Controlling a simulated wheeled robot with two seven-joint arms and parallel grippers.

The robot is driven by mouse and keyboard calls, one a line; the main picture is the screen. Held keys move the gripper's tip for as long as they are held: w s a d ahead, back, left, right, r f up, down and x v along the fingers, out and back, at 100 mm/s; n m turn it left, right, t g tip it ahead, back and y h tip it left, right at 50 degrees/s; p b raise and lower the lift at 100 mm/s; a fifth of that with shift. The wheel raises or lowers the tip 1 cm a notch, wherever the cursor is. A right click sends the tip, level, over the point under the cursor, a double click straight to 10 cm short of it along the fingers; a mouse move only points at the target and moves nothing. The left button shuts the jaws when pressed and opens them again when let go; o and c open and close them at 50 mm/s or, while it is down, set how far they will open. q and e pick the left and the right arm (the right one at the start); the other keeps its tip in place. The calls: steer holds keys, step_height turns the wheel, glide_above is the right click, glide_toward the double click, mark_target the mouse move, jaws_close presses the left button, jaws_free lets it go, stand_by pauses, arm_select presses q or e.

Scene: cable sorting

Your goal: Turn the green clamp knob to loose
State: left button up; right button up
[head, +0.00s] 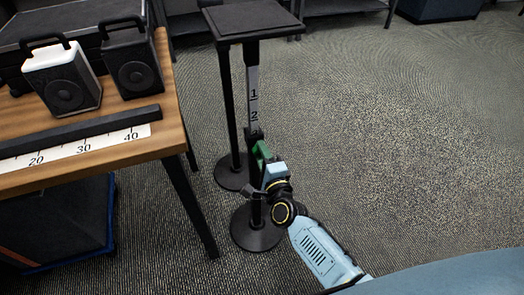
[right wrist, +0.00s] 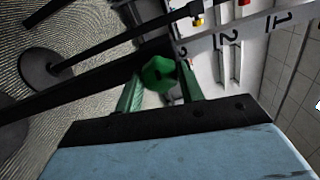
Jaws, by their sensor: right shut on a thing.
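The green clamp knob (right wrist: 159,74) sits between the two green fingers of my right gripper (right wrist: 160,88) in the right wrist view. The right gripper is shut on it. In the head view my right gripper (head: 263,156) reaches up to the black post of a stand, just below its white scale (head: 253,98) marked 1 and 2. There the knob cannot be told apart from the green fingers. The scale also shows in the right wrist view (right wrist: 247,34). Whether the knob is tight or loose cannot be told. My left gripper is not in view.
The stand has a flat black top (head: 250,18) and round black bases (head: 256,236) on the carpet. A wooden table (head: 150,150) at the left holds two speakers (head: 62,78) and a ruler strip (head: 85,146). The carpet right of the stand is clear.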

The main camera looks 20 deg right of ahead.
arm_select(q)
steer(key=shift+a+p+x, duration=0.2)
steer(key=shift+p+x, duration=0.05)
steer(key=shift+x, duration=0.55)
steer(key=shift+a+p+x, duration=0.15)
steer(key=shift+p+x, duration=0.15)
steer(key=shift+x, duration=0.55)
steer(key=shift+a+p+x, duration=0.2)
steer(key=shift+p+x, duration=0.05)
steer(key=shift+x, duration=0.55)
arm_select(e)
steer(key=shift+n, duration=1.8)
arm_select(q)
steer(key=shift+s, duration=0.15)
arm_select(e)
steer(key=o, duration=1)
steer(key=shift+s, duration=0.1)
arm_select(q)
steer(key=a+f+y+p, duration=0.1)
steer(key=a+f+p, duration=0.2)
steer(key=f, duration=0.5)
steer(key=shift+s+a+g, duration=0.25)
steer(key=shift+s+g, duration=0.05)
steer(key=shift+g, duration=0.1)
arm_select(e)
steer(key=s, duration=1.3)
steer(key=shift+s+d, duration=0.15)
steer(key=shift+d, duration=0.1)
steer(key=shift+f, duration=0.1)
